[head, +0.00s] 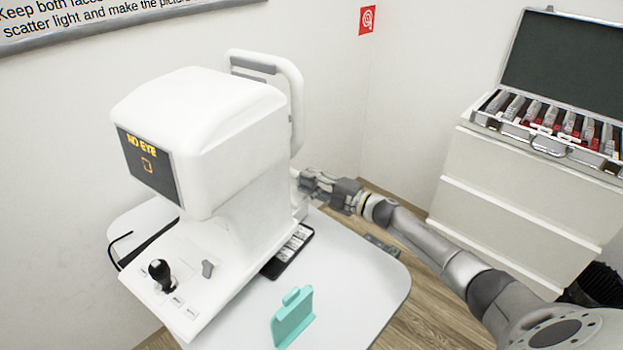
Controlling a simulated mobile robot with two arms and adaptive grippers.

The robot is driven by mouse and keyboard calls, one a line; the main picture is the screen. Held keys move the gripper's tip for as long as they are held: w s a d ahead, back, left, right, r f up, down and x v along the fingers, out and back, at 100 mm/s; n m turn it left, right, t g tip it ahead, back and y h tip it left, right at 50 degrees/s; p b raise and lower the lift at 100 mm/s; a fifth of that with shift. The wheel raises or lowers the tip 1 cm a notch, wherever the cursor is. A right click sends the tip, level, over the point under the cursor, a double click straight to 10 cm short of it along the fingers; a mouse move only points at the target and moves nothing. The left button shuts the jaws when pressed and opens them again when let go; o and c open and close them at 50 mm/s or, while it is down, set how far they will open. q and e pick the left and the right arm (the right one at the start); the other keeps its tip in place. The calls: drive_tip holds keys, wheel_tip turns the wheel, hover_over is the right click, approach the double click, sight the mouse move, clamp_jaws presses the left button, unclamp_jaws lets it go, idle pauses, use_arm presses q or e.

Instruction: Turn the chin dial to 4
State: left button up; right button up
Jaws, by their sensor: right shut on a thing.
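The white eye-test machine (215,140) stands on a table (360,275). Its screen (147,166) reads "NO EYE" in orange. A white head-rest frame (292,88) rises at its far side. My right gripper (303,182) reaches in from the right and is shut at the machine's far right side, below the head-rest frame, where the chin dial is. The dial itself is hidden by the fingers and the machine, and its numbers cannot be read. My left gripper is not in view.
A black joystick (160,272) stands on the machine's base. A teal block-like holder (293,318) stands at the table's front. A dark tray with white cards (288,250) lies beside the machine. An open lens case (545,140) sits on a white cabinet (515,205) at right.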

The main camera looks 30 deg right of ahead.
drive_tip(key=shift+m+p, duration=0.3)
drive_tip(key=shift+m, duration=0.9)
drive_tip(key=o, duration=1.1)
drive_tip(key=shift+d, duration=0.1)
drive_tip(key=shift+c, duration=0.2)
drive_tip(key=shift+s+d+f, duration=0.15)
drive_tip(key=shift+s+d, duration=0.1)
drive_tip(key=shift+s, duration=0.3)
drive_tip(key=v, duration=1)
drive_tip(key=shift+s+d, duration=0.2)
drive_tip(key=shift+s, duration=0.15)
